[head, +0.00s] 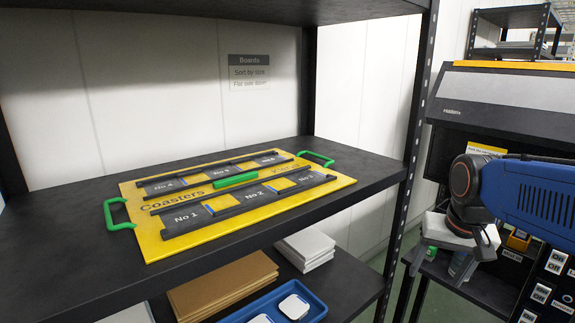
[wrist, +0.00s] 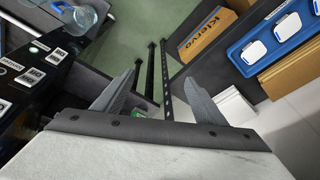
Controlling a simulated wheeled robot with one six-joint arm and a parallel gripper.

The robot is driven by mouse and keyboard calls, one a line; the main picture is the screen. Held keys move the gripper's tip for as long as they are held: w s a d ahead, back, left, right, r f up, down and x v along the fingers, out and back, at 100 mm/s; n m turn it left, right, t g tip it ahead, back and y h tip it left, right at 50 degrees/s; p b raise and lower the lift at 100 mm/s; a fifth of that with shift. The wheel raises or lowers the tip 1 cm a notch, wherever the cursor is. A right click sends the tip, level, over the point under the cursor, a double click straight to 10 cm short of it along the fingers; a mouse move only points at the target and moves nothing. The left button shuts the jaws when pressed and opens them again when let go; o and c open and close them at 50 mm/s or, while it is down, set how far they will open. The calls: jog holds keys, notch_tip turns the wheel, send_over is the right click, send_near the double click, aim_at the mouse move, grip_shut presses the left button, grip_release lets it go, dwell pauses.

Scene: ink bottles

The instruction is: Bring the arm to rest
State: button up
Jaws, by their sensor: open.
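My gripper (head: 452,244) hangs at the right in the head view, below the blue arm, over the area in front of the dark machine. In the wrist view my gripper (wrist: 163,76) has its two grey fingers spread wide apart with nothing between them. Past the fingers are a green floor and dark shelf posts. The blue arm (head: 535,195) reaches in from the right edge and stands clear of the shelf. Part of the gripper is hard to make out against the things behind it in the head view.
A yellow coaster board (head: 150,246) with green handles lies on the upper shelf (head: 60,270). Below are brown boards (head: 225,285), a white stack (head: 305,246) and a blue tray (head: 316,310) with white pieces. A dark machine (head: 500,115) and labelled panel (wrist: 30,82) stand near the arm.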

jog(key=s+a+f+n+t, duration=0.1)
jog(key=s+a+f+n, duration=0.1)
jog(key=s, duration=0.3)
jog(key=s+a+f+n+t, duration=0.1)
jog(key=s+f+n, duration=0.1)
jog(key=s, duration=0.4)
jog(key=shift+a+f, duration=0.35)
jog(key=shift+f, duration=0.25)
jog(key=shift+o, duration=0.5)
jog(key=shift+s, duration=0.1)
